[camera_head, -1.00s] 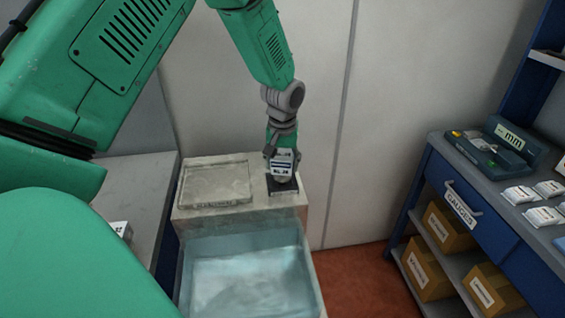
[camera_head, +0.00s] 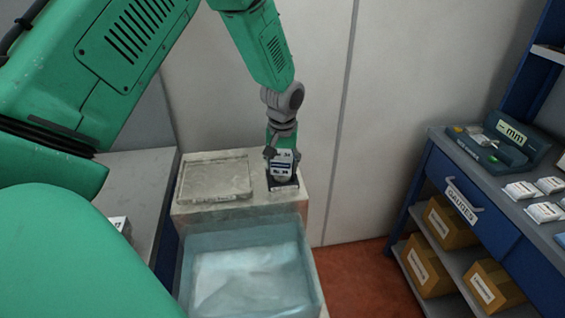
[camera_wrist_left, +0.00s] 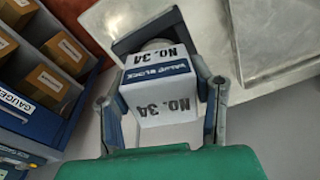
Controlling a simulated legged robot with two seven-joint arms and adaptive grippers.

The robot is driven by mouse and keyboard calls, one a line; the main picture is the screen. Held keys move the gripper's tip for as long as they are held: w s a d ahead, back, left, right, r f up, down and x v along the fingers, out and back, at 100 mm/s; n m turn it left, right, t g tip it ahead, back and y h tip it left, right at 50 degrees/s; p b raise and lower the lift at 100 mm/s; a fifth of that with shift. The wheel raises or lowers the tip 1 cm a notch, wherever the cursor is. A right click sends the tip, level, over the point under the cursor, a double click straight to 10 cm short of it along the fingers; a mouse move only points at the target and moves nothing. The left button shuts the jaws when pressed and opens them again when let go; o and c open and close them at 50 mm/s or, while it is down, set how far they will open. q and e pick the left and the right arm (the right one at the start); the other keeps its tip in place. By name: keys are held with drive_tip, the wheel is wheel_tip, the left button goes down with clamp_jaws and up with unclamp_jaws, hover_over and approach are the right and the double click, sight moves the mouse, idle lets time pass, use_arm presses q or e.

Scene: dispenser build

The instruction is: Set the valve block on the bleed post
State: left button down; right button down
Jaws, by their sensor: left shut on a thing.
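The valve block (camera_wrist_left: 158,95) is a white box with a blue band and "No. 34" on it. It also shows in the head view (camera_head: 283,167). My left gripper (camera_head: 281,156) points down and is shut on the block, with a finger on either side in the wrist view. A dark square base (camera_head: 284,187) sits below the block on the pale stand; its dark frame (camera_wrist_left: 128,45) and a pale round part show beyond the block in the wrist view. The bleed post is not clearly seen, and I cannot tell whether the block touches it. My right gripper is not in view.
A pale shallow tray (camera_head: 214,181) lies left of the dark base on the stand. A clear bluish tank (camera_head: 250,238) stands in front. At right is a blue bench (camera_head: 470,190) with a "GAUGES" drawer, white boxes on top and cardboard boxes below. A wall stands behind.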

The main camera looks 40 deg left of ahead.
sight(282, 157)
use_arm(q)
drive_tip(key=shift+a+f, duration=0.1)
drive_tip(key=c, duration=1)
unclamp_jaws()
drive_tip(key=r+p, duration=0.1)
drive_tip(key=r, duration=0.1)
drive_tip(key=r+p, duration=0.4)
drive_tip(key=shift+s+d, duration=0.2)
drive_tip(key=shift+d, duration=0.05)
drive_tip(key=shift+r, duration=0.2)
drive_tip(key=shift+s+d+r, duration=0.1)
drive_tip(key=shift+s+r, duration=0.05)
drive_tip(key=shift+r, duration=1)
drive_tip(key=shift+s+d+r, duration=0.1)
drive_tip(key=shift+r, duration=1)
